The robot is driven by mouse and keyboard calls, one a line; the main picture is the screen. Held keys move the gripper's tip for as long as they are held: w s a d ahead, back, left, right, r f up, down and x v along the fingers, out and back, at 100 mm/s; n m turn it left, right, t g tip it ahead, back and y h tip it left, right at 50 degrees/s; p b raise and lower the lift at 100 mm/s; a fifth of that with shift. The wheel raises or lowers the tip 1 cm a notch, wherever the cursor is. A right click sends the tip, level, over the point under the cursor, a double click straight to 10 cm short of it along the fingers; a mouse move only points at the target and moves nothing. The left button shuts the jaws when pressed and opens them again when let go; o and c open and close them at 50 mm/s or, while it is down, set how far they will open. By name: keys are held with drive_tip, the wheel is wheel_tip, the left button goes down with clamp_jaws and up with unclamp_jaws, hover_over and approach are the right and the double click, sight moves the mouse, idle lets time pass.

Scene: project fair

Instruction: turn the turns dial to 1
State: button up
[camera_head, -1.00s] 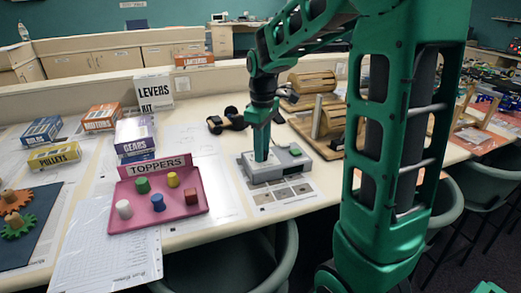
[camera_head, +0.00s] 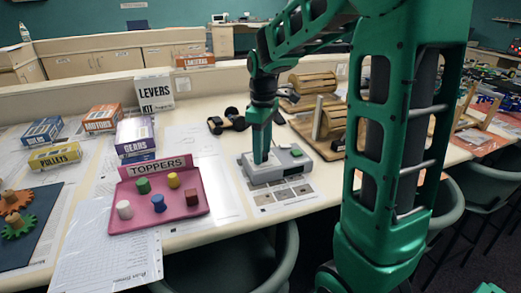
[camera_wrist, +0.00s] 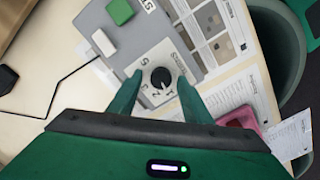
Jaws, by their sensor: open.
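The turns dial (camera_wrist: 161,77) is a round black knob with a white pointer mark on the face of a grey device. Numbers ring it, but they are too small to read surely. The grey device (camera_head: 290,165) sits on the table in the head view. My gripper (camera_wrist: 155,88) is open, with one finger on each side of the dial and a visible gap to it. In the head view my gripper (camera_head: 262,155) points straight down over the left part of the device and hides the dial.
The device also has a green button (camera_wrist: 119,11) and a white block-like part (camera_wrist: 103,43). A pink toppers tray (camera_head: 185,215) with several coloured pieces stands to the left. Wooden rollers (camera_head: 313,82) stand behind right. A printed sheet (camera_head: 308,189) lies in front.

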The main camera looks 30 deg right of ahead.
wheel_tip(320, 180, up, 11)
idle(0.5)
drive_tip(key=shift+f, duration=0.15)
drive_tip(key=s+d+f+m, duration=0.1)
drive_tip(key=s+f+m, duration=0.3)
drive_tip(key=s, duration=0.5)
drive_tip(key=s+d+f+m, duration=0.1)
drive_tip(key=s+f+m, duration=0.2)
drive_tip(key=s, duration=0.6)
drive_tip(key=s+d+f+m, duration=0.1)
drive_tip(key=s+f+m, duration=0.3)
drive_tip(key=s, duration=0.5)
drive_tip(key=shift+s+d+f+m, duration=0.15)
drive_tip(key=shift+d+f+m, duration=0.15)
drive_tip(key=shift+m, duration=0.8)
